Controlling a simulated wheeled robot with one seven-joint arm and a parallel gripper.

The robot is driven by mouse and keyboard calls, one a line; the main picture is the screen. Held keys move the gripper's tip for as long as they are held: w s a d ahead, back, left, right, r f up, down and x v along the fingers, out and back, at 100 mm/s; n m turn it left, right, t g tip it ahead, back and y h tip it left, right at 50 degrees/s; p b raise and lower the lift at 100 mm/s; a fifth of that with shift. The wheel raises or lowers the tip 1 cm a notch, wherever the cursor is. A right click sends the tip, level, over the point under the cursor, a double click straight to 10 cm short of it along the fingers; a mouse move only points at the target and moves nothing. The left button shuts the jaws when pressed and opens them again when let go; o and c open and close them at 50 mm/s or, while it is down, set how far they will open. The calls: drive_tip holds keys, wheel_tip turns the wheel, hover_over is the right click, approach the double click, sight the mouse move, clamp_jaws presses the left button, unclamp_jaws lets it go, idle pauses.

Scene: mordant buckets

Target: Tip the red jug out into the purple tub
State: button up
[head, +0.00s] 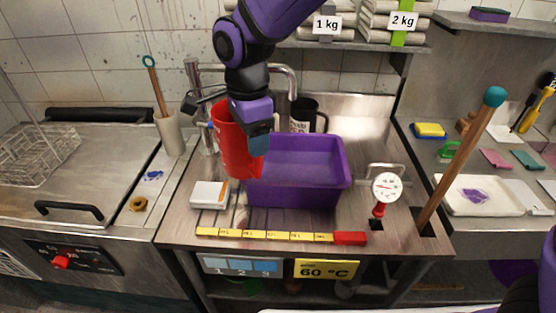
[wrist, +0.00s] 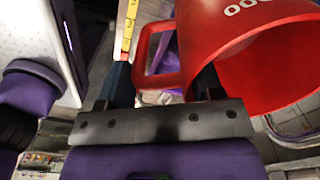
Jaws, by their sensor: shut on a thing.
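The red jug (head: 226,143) is off the worktop, at the left end of the purple tub (head: 300,190). It looks slightly tilted, with its lower end just over or beside the tub's left wall; I cannot tell which. My gripper (head: 260,150) is shut on the jug, at its handle side. In the wrist view the jug (wrist: 250,60) fills the upper right, its round opening facing right and its handle (wrist: 158,58) between my fingers (wrist: 160,85). The part of the tub's inside that shows in the head view looks empty. The jug's contents are hidden.
A black mug (head: 303,116) stands behind the tub, near the tap (head: 285,70). A white box (head: 209,195) lies left of the tub. A yellow ruler strip (head: 270,235) runs along the front, and a dial thermometer (head: 386,187) and wooden stick (head: 460,160) stand right.

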drive_tip(key=shift+a, duration=0.15)
drive_tip(key=shift+r, duration=0.1)
drive_tip(key=w+d+g+y, duration=0.3)
drive_tip(key=d+y, duration=0.2)
drive_tip(key=y, duration=0.2)
drive_tip(key=shift+d+f+g+p, duration=0.25)
drive_tip(key=shift+d+g+p, duration=0.05)
drive_tip(key=shift+d+p, duration=0.1)
idle(0.6)
drive_tip(key=shift+w+d+f+y, duration=0.1)
drive_tip(key=shift+d+f+y, duration=0.2)
drive_tip(key=shift+y, duration=0.3)
drive_tip(key=shift+w+d+f+g+y+p, duration=0.1)
drive_tip(key=shift+d+f+g+y+p, duration=0.1)
drive_tip(key=shift+f+g+y+p, duration=0.75)
idle(0.4)
drive_tip(key=shift+w+d+f+y, duration=0.1)
drive_tip(key=shift+d+f+y, duration=0.1)
drive_tip(key=shift+f+y, duration=0.45)
idle(0.5)
